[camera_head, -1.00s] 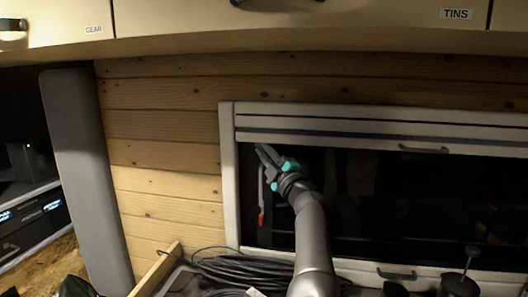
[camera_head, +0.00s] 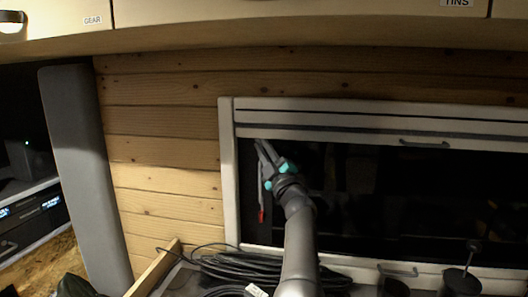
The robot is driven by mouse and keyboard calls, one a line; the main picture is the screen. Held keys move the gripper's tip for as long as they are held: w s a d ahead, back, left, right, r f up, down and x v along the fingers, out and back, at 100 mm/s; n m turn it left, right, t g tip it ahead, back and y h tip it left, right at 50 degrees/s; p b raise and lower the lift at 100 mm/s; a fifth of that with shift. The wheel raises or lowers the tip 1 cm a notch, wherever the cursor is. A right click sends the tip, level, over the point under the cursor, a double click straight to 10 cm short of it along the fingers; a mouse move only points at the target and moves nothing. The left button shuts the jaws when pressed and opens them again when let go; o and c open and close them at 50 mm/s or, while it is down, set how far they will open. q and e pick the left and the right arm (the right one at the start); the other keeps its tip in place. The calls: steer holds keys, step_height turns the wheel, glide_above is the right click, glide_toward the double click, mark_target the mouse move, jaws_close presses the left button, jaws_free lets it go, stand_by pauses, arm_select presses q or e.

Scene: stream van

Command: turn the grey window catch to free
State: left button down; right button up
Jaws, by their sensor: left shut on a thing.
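The grey window catch (camera_head: 261,197) is at the left side of the dark window, just inside its pale frame. Its grey strip hangs about straight down and ends in a red tip (camera_head: 261,216). My left gripper (camera_head: 263,154), dark with teal parts, reaches up from below to the top of the catch. Its fingers are shut on the catch near its upper end and hide part of it there. My right gripper is not in view.
The window frame (camera_head: 229,180) surrounds the dark pane, with a blind bar and handle (camera_head: 424,143) across the top. Coiled black cable (camera_head: 240,266) lies below the window. Dark canisters (camera_head: 459,283) stand at lower right. A grey panel (camera_head: 85,180) stands at left.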

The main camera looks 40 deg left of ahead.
arm_select(q)
steer(key=m+t+b, duration=0.1)
steer(key=m+t, duration=0.1)
steer(key=m, duration=0.1)
steer(key=m+t+h+b, duration=0.1)
steer(key=m+t, duration=0.1)
steer(key=m, duration=0.1)
steer(key=m+t+b, duration=0.1)
steer(key=m+t, duration=0.2)
steer(key=shift+s+a+f, duration=0.2)
steer(key=shift+a+f, duration=0.05)
steer(key=shift+a, duration=0.05)
steer(key=m+t+h, duration=0.2)
steer(key=m, duration=0.1)
steer(key=m+t+h+b, duration=0.1)
steer(key=m+t+h, duration=0.1)
steer(key=m+t, duration=0.1)
steer(key=shift+a+m, duration=0.15)
steer(key=shift+m, duration=0.25)
steer(key=shift+s+r+m+t+h+b, duration=0.15)
steer(key=shift+m+t+h+b, duration=0.2)
steer(key=shift+m+t+h, duration=1)
steer(key=shift+a+r+m+g+h, duration=0.1)
steer(key=shift+m+g+h, duration=0.15)
steer(key=shift+m+h, duration=0.35)
steer(key=c, duration=1.2)
jaws_free()
steer(key=shift+o, duration=0.3)
steer(key=shift+f, duration=0.2)
